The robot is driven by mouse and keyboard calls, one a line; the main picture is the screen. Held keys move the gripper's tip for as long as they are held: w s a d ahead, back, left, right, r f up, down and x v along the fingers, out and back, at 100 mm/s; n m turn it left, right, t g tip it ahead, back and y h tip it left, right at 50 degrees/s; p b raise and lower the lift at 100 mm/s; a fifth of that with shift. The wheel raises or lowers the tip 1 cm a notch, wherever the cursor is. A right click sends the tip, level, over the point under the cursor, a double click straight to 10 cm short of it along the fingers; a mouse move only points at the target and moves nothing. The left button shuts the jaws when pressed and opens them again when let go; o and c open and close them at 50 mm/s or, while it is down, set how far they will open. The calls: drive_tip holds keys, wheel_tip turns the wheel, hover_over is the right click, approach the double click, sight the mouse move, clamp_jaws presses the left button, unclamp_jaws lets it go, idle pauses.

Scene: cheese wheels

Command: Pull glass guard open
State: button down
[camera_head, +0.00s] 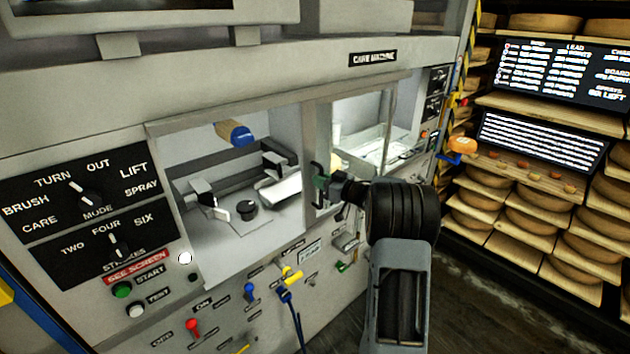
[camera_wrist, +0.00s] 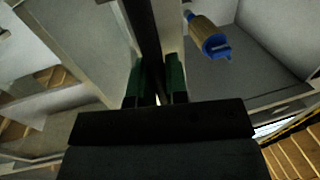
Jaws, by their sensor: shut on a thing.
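The glass guard (camera_head: 360,112) is a clear, pale-framed panel on the front of the care machine, right of the machine's bay. Its upright dark handle (camera_wrist: 144,28) runs up the middle of the wrist view. My gripper (camera_head: 322,184) is at the guard's left edge in the head view. Its green-padded fingers, also in the wrist view (camera_wrist: 157,88), are shut on the handle from both sides. The left part of the bay (camera_head: 245,185) looks uncovered. My wrist hides the guard's lower part.
Mode dials (camera_head: 77,190) and buttons sit to the left. Coloured levers (camera_head: 291,275) stick out below. Shelves of cheese wheels (camera_head: 535,225) stand at right.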

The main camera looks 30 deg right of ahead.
drive_tip(key=shift+w+d+r, duration=0.1)
drive_tip(key=shift+w+d, duration=0.05)
drive_tip(key=shift+d, duration=0.25)
drive_tip(key=c, duration=1.1)
unclamp_jaws()
drive_tip(key=shift+c, duration=0.2)
drive_tip(key=b+v, duration=0.3)
drive_tip(key=v, duration=1.1)
drive_tip(key=shift+b, duration=0.3)
drive_tip(key=shift+w, duration=0.1)
